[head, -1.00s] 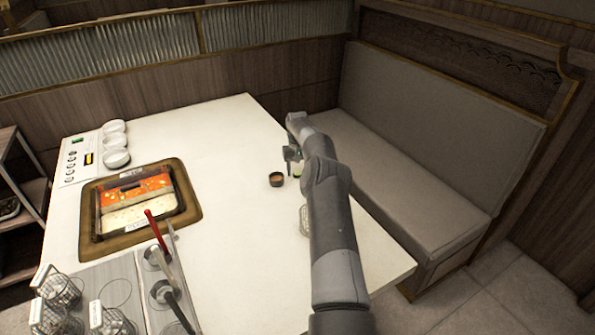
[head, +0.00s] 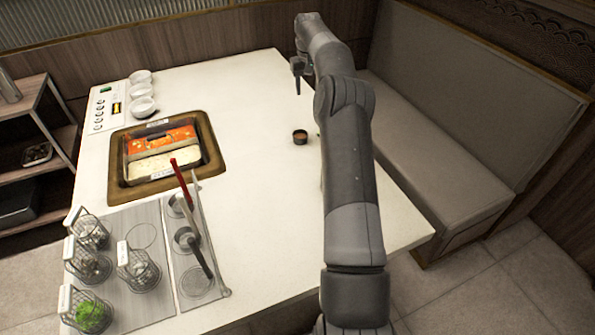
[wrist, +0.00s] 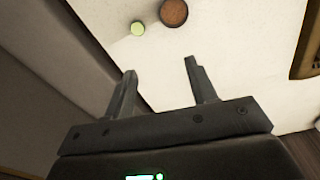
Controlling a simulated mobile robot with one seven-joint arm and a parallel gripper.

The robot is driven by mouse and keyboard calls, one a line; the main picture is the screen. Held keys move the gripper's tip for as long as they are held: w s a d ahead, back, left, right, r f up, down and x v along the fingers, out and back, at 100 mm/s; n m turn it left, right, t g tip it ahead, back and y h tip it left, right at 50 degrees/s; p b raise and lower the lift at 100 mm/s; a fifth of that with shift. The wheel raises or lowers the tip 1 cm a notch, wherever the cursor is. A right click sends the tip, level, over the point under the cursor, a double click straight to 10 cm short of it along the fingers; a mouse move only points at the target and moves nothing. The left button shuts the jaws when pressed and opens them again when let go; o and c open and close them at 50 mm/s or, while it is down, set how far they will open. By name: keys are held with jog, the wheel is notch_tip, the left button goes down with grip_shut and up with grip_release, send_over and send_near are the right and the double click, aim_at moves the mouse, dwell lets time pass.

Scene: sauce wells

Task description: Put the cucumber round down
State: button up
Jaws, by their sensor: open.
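The cucumber round (wrist: 138,28) is a small pale green disc lying flat on the white table. It is beside a small round brown sauce cup (wrist: 174,12), with a narrow gap between them. In the head view the cup (head: 299,136) stands right of the hot pot, and the round is not visible, likely behind my arm. My gripper (head: 298,80) is over the far part of the table, beyond the cup. In the wrist view my gripper (wrist: 160,68) has its two fingers apart with nothing between them, and the round lies clear of the fingertips.
A divided hot pot (head: 205,175) with red and pale broth is sunk in the table (head: 255,100). White bowls (head: 142,105) stand behind it. Several wire baskets (head: 138,268) and ladles (head: 190,240) are at the near left. A grey bench (head: 440,150) runs along the right. The table's middle is clear.

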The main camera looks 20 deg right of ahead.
jog(key=s+a+r+n+t, duration=0.1)
jog(key=s+a+r, duration=0.2)
jog(key=a+r, duration=0.35)
jog(key=s+a+r+n, duration=0.1)
jog(key=s+a+r, duration=0.2)
jog(key=a+r, duration=0.3)
jog(key=s+a+r+t+h, duration=0.1)
jog(key=s+a+r, duration=0.3)
jog(key=s, duration=0.2)
jog(key=s+a+r, duration=0.3)
jog(key=s+r, duration=0.2)
jog(key=s, duration=0.2)
jog(key=s+a+t, duration=0.1)
jog(key=s+a, duration=0.1)
jog(key=s, duration=0.5)
jog(key=s+a+t, duration=0.1)
jog(key=s+a, duration=0.2)
jog(key=s, duration=0.5)
jog(key=s+a+f, duration=0.1)
jog(key=s+f, duration=0.3)
jog(key=s, duration=0.4)
jog(key=s+a+f+t+y, duration=0.1)
jog(key=s+f, duration=0.3)
jog(key=s, duration=0.4)
jog(key=shift+s+a+y, duration=0.2)
jog(key=shift+y, duration=0.1)
